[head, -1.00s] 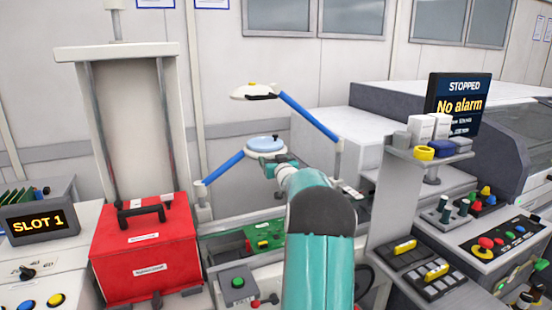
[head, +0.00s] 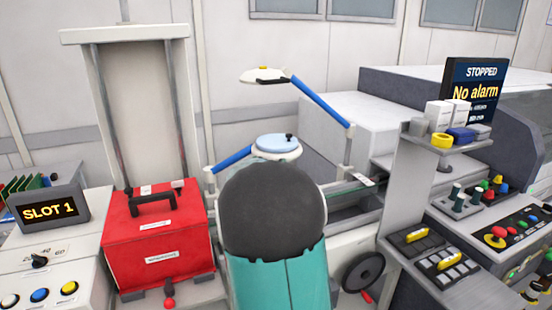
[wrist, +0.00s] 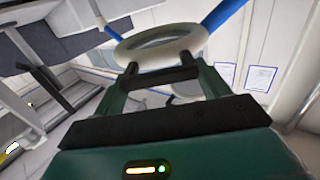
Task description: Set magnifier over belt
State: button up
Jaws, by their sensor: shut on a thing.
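The magnifier (head: 277,146) is a round, pale-blue lens in a white ring, on a blue arm (head: 234,158) hinged at the left. In the wrist view its white ring (wrist: 160,45) is just beyond my fingertips. My gripper (wrist: 160,77) is shut on the magnifier's dark handle, at the near side of the ring. In the head view my own arm hides the gripper and the stretch of belt below the lens. Part of the belt track (head: 345,195) shows to the right of my arm.
A white lamp-like head (head: 263,75) on another blue arm (head: 318,101) hangs above and behind the lens. A red case (head: 158,245) stands left. A grey post with a small shelf (head: 440,146) and a control panel (head: 500,235) stand right. A handwheel (head: 363,272) is close by.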

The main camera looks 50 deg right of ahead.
jog(key=a+m+g+h, duration=0.1)
jog(key=a+m+g, duration=0.2)
jog(key=a, duration=0.4)
jog(key=shift+w+a+g+h, duration=0.3)
jog(key=shift+g+h, duration=0.1)
jog(key=shift+g, duration=0.3)
jog(key=shift+r, duration=0.1)
jog(key=o, duration=1.4)
jog(key=shift+a, duration=0.15)
jog(key=v, duration=1.3)
jog(key=shift+a, duration=0.3)
